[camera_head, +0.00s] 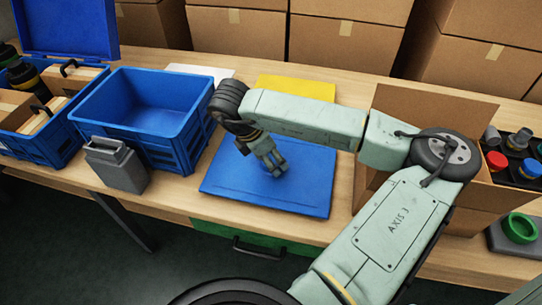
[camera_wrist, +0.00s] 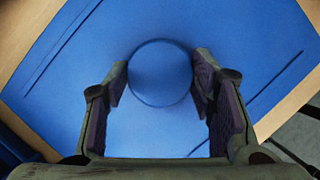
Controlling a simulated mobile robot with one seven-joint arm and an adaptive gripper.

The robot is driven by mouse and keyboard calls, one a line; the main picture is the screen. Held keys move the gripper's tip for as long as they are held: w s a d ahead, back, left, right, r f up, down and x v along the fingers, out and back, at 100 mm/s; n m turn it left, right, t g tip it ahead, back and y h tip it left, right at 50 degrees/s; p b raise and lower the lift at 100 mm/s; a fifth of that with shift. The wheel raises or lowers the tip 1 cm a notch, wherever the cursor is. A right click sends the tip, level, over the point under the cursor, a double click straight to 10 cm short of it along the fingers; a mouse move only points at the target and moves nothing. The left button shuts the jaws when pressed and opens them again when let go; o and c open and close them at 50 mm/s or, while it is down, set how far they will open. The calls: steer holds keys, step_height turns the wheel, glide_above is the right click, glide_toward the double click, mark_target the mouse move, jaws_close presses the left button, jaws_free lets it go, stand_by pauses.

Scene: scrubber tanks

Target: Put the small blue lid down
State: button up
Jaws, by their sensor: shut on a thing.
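The small blue lid (camera_wrist: 160,74) is a round blue disc between my two fingers in the wrist view. My gripper (camera_head: 273,170) is shut on it, with a finger at each side; it also shows in the wrist view (camera_wrist: 160,85). In the head view the gripper points down over a large flat blue panel (camera_head: 300,190) on the table. The lid is hidden or too small to make out there. I cannot tell whether it touches the panel.
An empty blue crate (camera_head: 150,115) and a grey canister (camera_head: 117,165) stand left of the panel. A yellow sheet (camera_head: 285,88) lies behind it. An open cardboard box (camera_head: 425,105) and a black tray with coloured caps (camera_head: 512,165) stand to the right.

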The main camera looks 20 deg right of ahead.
steer(key=o, duration=1.3)
steer(key=shift+o, duration=0.2)
steer(key=b+v, duration=0.3)
steer(key=v, duration=0.9)
